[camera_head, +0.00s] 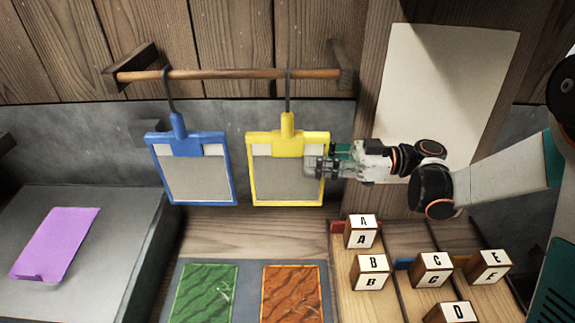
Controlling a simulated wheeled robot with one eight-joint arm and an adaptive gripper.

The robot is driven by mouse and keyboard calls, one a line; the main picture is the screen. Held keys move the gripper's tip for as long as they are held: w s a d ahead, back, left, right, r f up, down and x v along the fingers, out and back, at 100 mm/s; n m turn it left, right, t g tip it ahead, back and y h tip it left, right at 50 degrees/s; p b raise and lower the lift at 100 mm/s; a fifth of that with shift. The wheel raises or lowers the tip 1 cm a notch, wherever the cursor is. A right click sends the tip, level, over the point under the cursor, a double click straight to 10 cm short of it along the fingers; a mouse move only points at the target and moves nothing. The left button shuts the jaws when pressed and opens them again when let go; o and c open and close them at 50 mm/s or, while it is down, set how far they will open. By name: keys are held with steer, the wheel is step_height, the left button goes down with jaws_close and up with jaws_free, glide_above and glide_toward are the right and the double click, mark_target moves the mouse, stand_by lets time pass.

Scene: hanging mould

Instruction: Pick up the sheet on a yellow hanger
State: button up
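The yellow hanger (288,137) is a frame hung by a dark hook from a wooden rod. A plain grey sheet (273,180) shows inside its frame, with paler patches near the top corners. My gripper (308,166) comes in from the right, and its fingers overlap the right side of the yellow frame and the sheet's right edge. I cannot tell whether the fingers touch the frame or sheet, or whether they are open or shut. The fingers hide part of the frame's right bar.
A blue hanger (178,139) with a grey sheet hangs to the left on the same rod (230,74). Below are a green panel (206,293), an orange panel (291,293) and several lettered blocks (372,272). A purple sheet (56,243) lies on a grey slab at left.

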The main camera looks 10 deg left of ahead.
mark_target(279, 155)
steer(key=b+x, duration=0.2)
steer(key=x, duration=0.3)
steer(key=shift+a+f, duration=0.15)
steer(key=shift+a, duration=0.2)
jaws_close()
